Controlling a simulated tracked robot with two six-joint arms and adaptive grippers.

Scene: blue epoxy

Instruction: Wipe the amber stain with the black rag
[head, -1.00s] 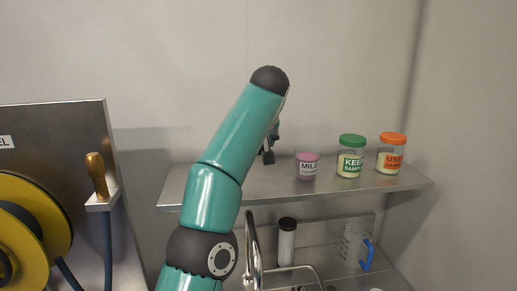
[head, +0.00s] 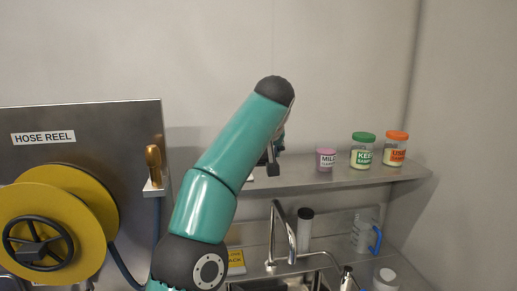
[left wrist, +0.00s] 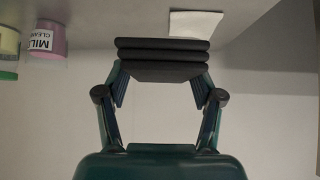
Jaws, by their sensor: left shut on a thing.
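My left arm rises through the middle of the head view. Its gripper (head: 271,167) is partly hidden behind the arm, in front of the wall shelf. In the left wrist view, my left gripper (left wrist: 160,72) is shut on a black folded layered thing, the black rag (left wrist: 160,44), held between its fingers. The rag is near the shelf in that view; I cannot tell whether it touches it. The amber stain is not visible in any view. My right gripper is not in view.
A white flat piece (left wrist: 195,24) lies near the rag. Below are a faucet (head: 291,238) and blue-handled jug (head: 365,235). A yellow hose reel (head: 95,215) stands left.

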